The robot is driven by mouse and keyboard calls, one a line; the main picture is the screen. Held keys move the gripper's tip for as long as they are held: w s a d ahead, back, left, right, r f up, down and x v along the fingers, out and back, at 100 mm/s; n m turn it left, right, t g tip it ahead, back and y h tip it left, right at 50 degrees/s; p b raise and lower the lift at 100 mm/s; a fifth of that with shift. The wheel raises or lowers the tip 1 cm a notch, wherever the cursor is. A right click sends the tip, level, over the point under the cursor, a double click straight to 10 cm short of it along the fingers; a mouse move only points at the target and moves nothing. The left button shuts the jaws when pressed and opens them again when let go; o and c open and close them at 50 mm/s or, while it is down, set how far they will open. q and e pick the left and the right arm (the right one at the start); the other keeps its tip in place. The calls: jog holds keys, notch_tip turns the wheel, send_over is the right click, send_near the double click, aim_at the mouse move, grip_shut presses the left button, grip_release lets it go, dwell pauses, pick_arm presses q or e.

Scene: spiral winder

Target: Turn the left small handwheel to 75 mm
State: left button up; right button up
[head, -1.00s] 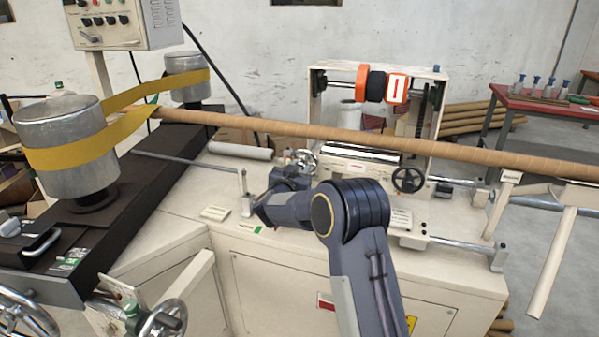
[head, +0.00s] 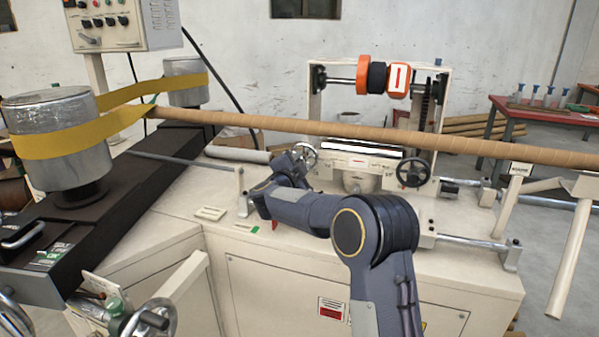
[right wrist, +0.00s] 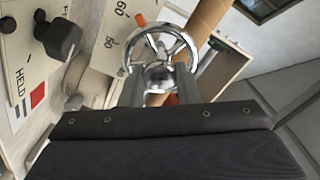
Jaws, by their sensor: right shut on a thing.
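The left small handwheel (head: 306,154) is a chrome spoked wheel on the cream machine, left of a black handwheel (head: 413,170). In the right wrist view the chrome wheel (right wrist: 187,42) is straight ahead, near a curved scale (right wrist: 112,38) reading 50 and 60 with an orange pointer (right wrist: 141,20). My right gripper (head: 297,160) is at the wheel. In the right wrist view its two fingers (right wrist: 161,82) are closed in at the wheel's hub area, partly hiding its lower part. My left gripper is out of view.
A long brown paper tube (head: 350,140) runs across just above the handwheels. In the right wrist view, a black knob (right wrist: 58,38) and a panel marked HELD (right wrist: 20,85) are close on the left. Orange and black rollers (head: 378,76) stand behind.

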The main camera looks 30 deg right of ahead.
jog(key=shift+f+m+b, duration=0.15)
jog(key=shift+m+b, duration=1.15)
jog(key=shift+m, duration=0.7)
jog(key=o, duration=1)
jog(key=shift+c, duration=0.2)
jog(key=v, duration=0.8)
jog(key=shift+b, duration=0.3)
jog(key=shift+d, duration=0.1)
